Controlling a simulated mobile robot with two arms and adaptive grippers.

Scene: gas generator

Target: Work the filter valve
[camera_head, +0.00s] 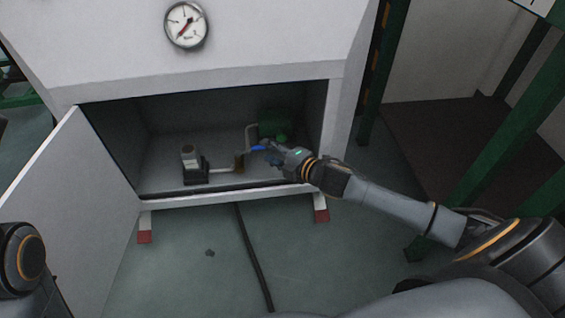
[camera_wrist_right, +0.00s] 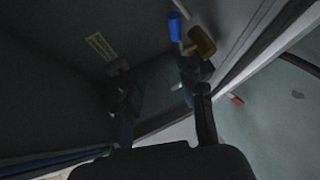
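The filter valve shows a blue handle (camera_head: 258,148) on a brass-coloured body (camera_head: 240,161) inside the open cabinet (camera_head: 105,92), on a light pipe. My right gripper (camera_head: 272,149) reaches into the cabinet from the right, with its fingertips close to the handle's right end. In the right wrist view, the blue handle (camera_wrist_right: 175,26) and brass body (camera_wrist_right: 201,41) lie ahead, near the right finger. The fingers of the right gripper (camera_wrist_right: 160,85) are spread apart with nothing visible between them. I cannot tell whether a finger touches the valve. My left gripper is out of view.
The cabinet door (camera_head: 85,205) stands open at the left. A black-and-white device (camera_head: 193,165) sits left of the valve, and a green unit (camera_head: 280,124) stands behind it. A pressure gauge (camera_head: 187,25) is above. A dark hose (camera_head: 252,255) runs down to the floor.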

